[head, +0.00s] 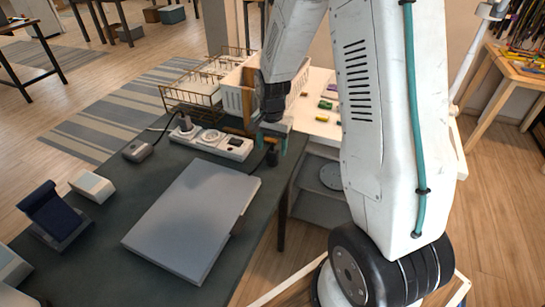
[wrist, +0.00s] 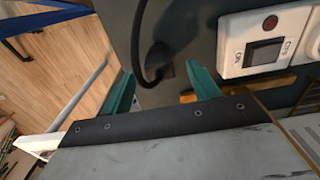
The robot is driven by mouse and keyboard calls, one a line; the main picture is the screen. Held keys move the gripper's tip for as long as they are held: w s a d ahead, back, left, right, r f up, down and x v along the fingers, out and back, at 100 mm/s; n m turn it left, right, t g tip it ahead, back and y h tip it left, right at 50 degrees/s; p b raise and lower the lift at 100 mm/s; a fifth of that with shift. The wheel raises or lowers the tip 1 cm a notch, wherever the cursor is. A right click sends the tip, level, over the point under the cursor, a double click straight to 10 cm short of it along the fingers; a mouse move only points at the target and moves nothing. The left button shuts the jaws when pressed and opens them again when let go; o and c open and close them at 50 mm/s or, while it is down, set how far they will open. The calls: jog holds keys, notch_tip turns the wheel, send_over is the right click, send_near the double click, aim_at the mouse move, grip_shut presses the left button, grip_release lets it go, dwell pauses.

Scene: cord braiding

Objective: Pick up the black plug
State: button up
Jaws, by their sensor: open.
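The black plug (head: 272,157) is on the dark table near its right edge, just under my gripper (head: 271,141). In the wrist view the black plug (wrist: 160,68) shows as a dark shape with a black cord curving up from it. It lies beyond and between the two teal fingertips of my gripper (wrist: 162,88). The fingers are open and apart, with nothing visible held between them. In the head view the fingers partly cover the area around the plug, so its exact pose is hard to tell.
A white power strip (head: 212,141) with a switch lies left of my gripper; it also shows in the wrist view (wrist: 233,58). A closed grey laptop (head: 190,215) lies in front. A wire basket (head: 190,97) and white crate (head: 233,95) stand behind.

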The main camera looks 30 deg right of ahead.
aim_at(272, 156)
jog(key=shift+f, duration=1.35)
jog(key=c, duration=1.1)
